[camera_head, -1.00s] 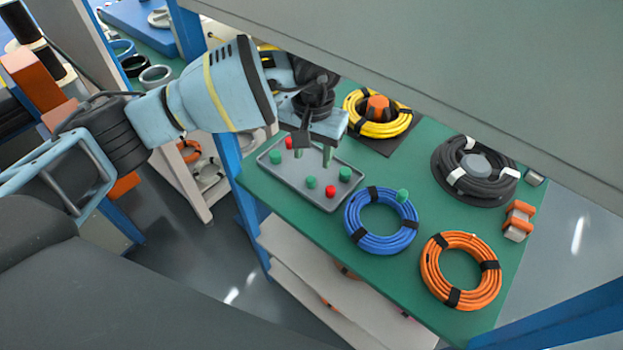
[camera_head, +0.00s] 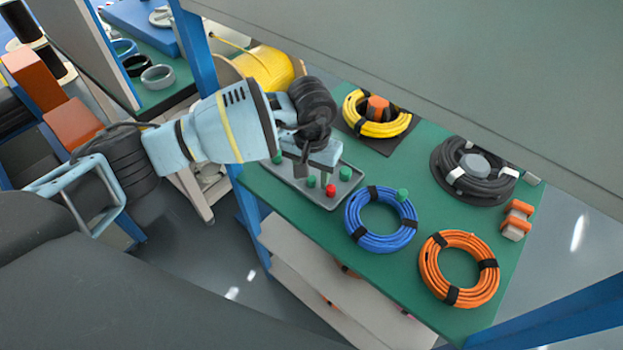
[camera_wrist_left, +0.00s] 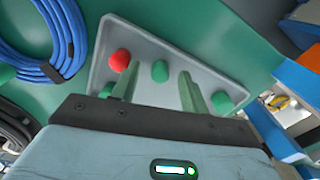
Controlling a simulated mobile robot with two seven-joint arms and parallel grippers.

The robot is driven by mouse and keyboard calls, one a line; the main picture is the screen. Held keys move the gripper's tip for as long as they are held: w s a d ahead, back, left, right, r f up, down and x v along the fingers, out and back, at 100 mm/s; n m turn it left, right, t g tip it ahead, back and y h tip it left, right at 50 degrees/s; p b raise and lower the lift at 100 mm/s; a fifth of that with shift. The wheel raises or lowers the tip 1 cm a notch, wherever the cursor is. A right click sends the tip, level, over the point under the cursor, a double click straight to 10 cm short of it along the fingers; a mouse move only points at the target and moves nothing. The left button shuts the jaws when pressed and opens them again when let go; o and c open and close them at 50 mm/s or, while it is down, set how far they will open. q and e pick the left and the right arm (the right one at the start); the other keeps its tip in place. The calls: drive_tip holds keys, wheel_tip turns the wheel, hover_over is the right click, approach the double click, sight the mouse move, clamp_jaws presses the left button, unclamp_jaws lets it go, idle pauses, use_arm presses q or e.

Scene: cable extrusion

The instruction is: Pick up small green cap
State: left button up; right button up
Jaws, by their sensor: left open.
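A grey tray (camera_head: 293,188) on the green table holds small green caps and a red cap (camera_head: 330,190). Green caps show at its left end (camera_head: 277,158), near its front edge (camera_head: 311,181) and at its right (camera_head: 345,173). Another green cap (camera_head: 402,195) rests on the blue cable coil. My left gripper (camera_head: 312,172) is open over the tray, pointing down. In the left wrist view, one green cap (camera_wrist_left: 160,70) shows between the finger lines, beyond the open fingers (camera_wrist_left: 157,86). Another green cap (camera_wrist_left: 222,102) is beside the right finger. My right gripper is not in view.
The blue coil (camera_head: 355,232) lies right of the tray, an orange coil (camera_head: 432,278) farther right. Yellow (camera_head: 355,118) and black (camera_head: 445,180) coils lie behind. A grey overhead panel (camera_head: 480,75) hangs above the table. Orange-and-white blocks (camera_head: 516,222) stand near the right edge.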

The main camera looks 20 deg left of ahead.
use_arm(q)
clamp_jaws()
drive_tip(key=shift+r, duration=0.1)
